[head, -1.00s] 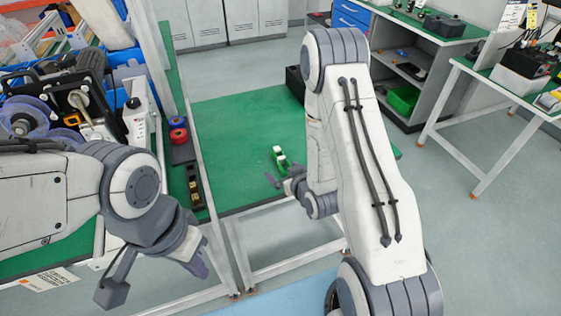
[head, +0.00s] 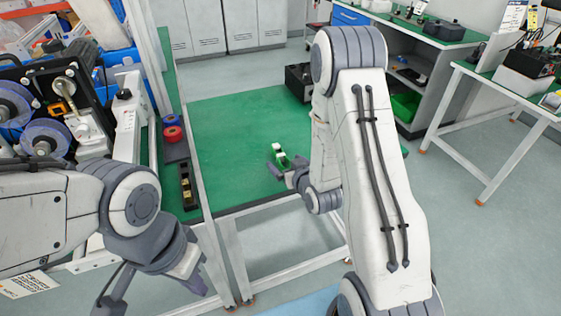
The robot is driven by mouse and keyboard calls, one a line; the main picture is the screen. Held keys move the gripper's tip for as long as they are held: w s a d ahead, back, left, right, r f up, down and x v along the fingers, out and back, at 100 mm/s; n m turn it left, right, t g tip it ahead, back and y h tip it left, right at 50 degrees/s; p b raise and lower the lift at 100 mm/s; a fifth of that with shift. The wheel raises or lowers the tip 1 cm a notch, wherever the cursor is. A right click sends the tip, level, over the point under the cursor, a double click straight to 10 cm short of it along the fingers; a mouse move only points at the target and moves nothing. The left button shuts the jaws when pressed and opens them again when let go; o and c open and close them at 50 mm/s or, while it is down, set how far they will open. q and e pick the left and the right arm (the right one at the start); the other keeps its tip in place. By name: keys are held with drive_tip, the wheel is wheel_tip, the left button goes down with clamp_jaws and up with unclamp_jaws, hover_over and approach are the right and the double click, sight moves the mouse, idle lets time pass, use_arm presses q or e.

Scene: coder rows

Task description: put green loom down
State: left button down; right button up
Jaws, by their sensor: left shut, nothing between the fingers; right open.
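The green loom (head: 281,157), a small green and white piece, is on the green-topped table (head: 225,120) in the middle of the head view. My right gripper (head: 279,175) is right at its near side, with the fingers open; whether they touch it is too small to tell. My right arm hides part of the table to the right. My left gripper (head: 195,280) is shut and empty, low at the left in front of the table frame, well away from the loom.
Red and blue rolls (head: 172,129) and a dark tray (head: 187,186) lie along the table's left strip. A machine with reels (head: 45,137) stands at the far left. A black box (head: 298,81) is at the table's back right. The table's middle is clear.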

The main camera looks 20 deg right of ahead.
drive_tip(key=x, duration=0.1)
drive_tip(key=p+x, duration=0.1)
drive_tip(key=x, duration=0.2)
drive_tip(key=shift+w+d+r, duration=0.15)
drive_tip(key=shift+w, duration=0.25)
drive_tip(key=shift+w+f, duration=0.25)
drive_tip(key=shift+w, duration=0.2)
clamp_jaws()
drive_tip(key=shift+r, duration=0.15)
wheel_tip(320, 180, up, 4)
drive_tip(key=shift+f, duration=0.1)
drive_tip(key=s+d+r, duration=0.6)
drive_tip(key=d+r, duration=0.1)
drive_tip(key=d, duration=0.3)
drive_tip(key=p, duration=0.1)
hover_over(282, 157)
drive_tip(key=s+a, duration=0.3)
drive_tip(key=a, duration=0.1)
drive_tip(key=f, duration=0.1)
drive_tip(key=shift+f, duration=0.1)
